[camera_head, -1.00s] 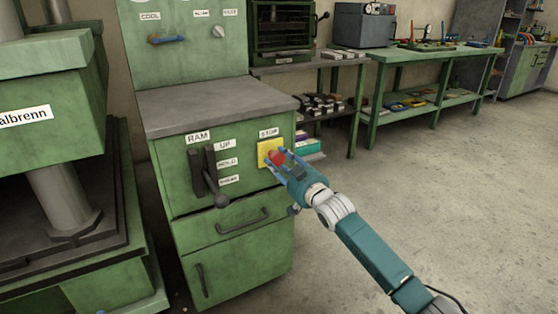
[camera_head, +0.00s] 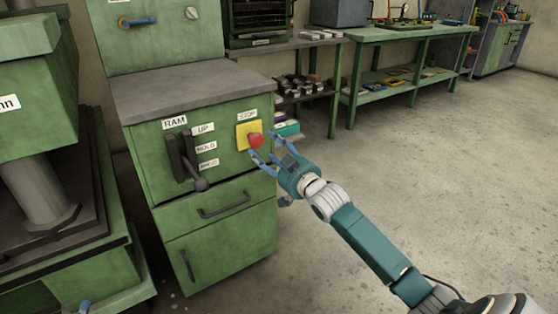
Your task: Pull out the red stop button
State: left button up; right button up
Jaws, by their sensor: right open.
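The red stop button (camera_head: 256,141) sticks out of a yellow plate (camera_head: 243,135) under the STOP label on the green cabinet's front. My right gripper (camera_head: 262,147) is open, its blue fingertips just in front of and to the right of the button. Nothing is between its fingers that I can make out; whether a fingertip touches the button is unclear. A small blue tip at the bottom left edge (camera_head: 84,306) looks like part of my left gripper; the rest of it is out of frame.
A dark RAM lever (camera_head: 188,165) stands left of the button on the cabinet (camera_head: 225,170), above a drawer handle (camera_head: 224,206). A green press (camera_head: 40,110) is at the left. A workbench (camera_head: 400,38) stands behind; the floor at right is clear.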

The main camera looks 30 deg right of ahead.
jog(key=s, duration=0.7)
jog(key=shift+s, duration=0.3)
